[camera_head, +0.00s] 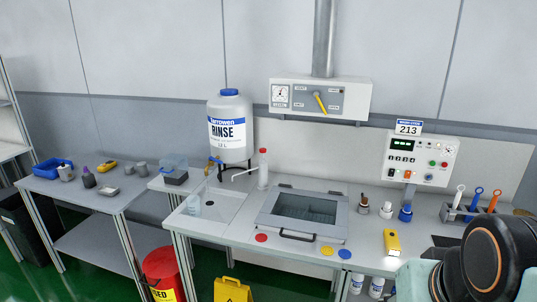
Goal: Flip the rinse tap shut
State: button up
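The rinse container (230,126) is a white jug with a blue cap and a RINSE label, standing on a dark stand at the back of the bench. The rinse tap (212,161) is a small orange and blue fitting low at the jug's left side, above the bench's left end. It is too small to tell how its lever is set or whether liquid runs from it. My gripper is not in view; only part of my arm shows at the lower right, far from the tap.
A white faucet (240,172) and red-capped bottle (263,170) stand right of the tap. A lidded basin (302,212) fills the bench middle. Right are a control panel (422,157) and a yellow device (391,242).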

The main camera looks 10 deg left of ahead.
aim_at(210, 159)
jog(key=i+j+u, duration=0.55)
jog(key=i+j, duration=0.2)
jog(key=i+j+u, duration=0.3)
jog(key=i, duration=0.25)
jog(key=i+u, duration=0.1)
jog(key=i, duration=0.7)
jog(key=k+j+z, duration=0.15)
jog(key=j, duration=0.4)
jog(key=l+z, duration=0.15)
jog(key=z, duration=0.35)
jog(key=i+l+u, duration=0.1)
jog(key=u, duration=0.25)
jog(key=i+l+u, duration=0.1)
jog(key=l+u, duration=0.25)
